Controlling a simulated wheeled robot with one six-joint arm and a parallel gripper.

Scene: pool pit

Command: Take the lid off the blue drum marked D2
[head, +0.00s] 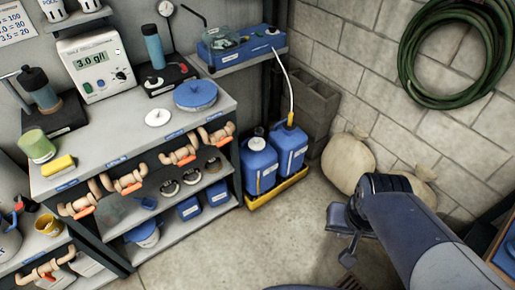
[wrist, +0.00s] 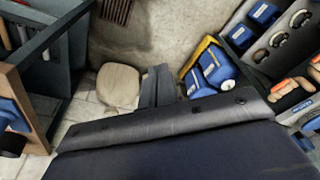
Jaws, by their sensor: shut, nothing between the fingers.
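Two blue drums stand side by side in a yellow tray (head: 277,189) on the floor. The left drum (head: 262,173) has a white cap (head: 257,143) on top. The right drum (head: 291,155) has a yellow fitting with a pale hose rising from it. Labels show on both, but I cannot read which is D2. In the wrist view the drums (wrist: 216,68) are right of my gripper. My gripper (wrist: 158,72) is shut and empty, above the floor and apart from the drums. It also shows in the head view (head: 347,256), right of the tray.
A grey bench (head: 215,107) with a blue round lid (head: 195,95) and a white disc (head: 158,117) stands at left, with pipes along its front. Pale sacks (head: 349,162) lie by the block wall behind my arm. The floor before the tray is clear.

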